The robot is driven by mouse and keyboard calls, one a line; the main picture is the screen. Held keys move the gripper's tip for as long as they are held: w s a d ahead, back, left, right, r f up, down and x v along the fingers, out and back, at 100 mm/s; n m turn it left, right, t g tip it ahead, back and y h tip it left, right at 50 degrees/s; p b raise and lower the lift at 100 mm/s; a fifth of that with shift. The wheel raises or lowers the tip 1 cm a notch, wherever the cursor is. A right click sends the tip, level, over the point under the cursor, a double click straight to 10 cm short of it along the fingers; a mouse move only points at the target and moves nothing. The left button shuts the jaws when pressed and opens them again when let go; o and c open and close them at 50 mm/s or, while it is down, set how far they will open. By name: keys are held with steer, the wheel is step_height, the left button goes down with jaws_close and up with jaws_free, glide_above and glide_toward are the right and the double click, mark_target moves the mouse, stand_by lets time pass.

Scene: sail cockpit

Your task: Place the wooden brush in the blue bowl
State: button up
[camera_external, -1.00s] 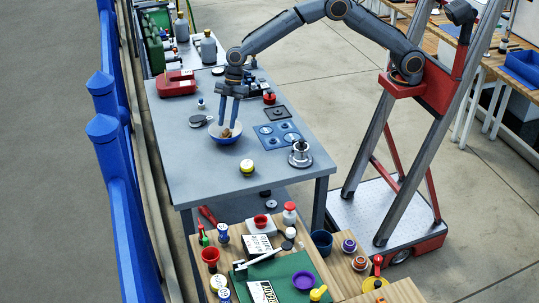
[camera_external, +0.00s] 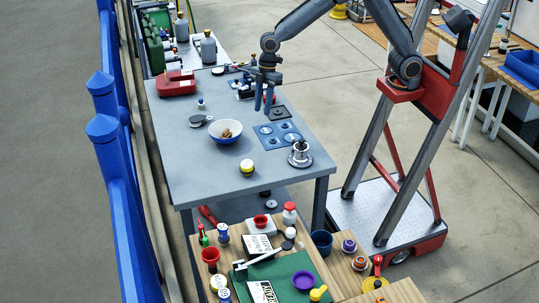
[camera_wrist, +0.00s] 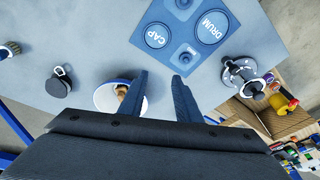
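The blue bowl (camera_external: 214,134), pale inside with a blue rim, stands on the grey table. A brown wooden piece, apparently the wooden brush (camera_external: 226,133), lies inside it. In the wrist view the bowl (camera_wrist: 104,98) is left of my fingers, with the brush (camera_wrist: 122,91) partly hidden at its side by the left finger. My gripper (camera_external: 262,108) is above the table, to the right of the bowl and apart from it. In the wrist view its two fingers (camera_wrist: 160,77) are spread with nothing between them.
A blue panel marked CAP and DRUM (camera_wrist: 185,32) lies near my gripper. A silver round fixture (camera_external: 300,155) and a yellow-topped jar (camera_external: 247,167) stand nearer the front. A black disc-shaped item (camera_external: 198,121) is left of the bowl. The table's front left is clear.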

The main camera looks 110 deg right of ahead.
steer(key=s+a+f+m+h, duration=0.1)
steer(key=s+a+f+m, duration=0.1)
steer(key=s, duration=1.3)
steer(key=s+a+f+m+g+h, duration=0.1)
steer(key=s+a+f+m, duration=0.1)
steer(key=s, duration=1.3)
steer(key=shift+s+f+m, duration=0.3)
steer(key=shift+f+m, duration=0.5)
steer(key=shift+f, duration=0.05)
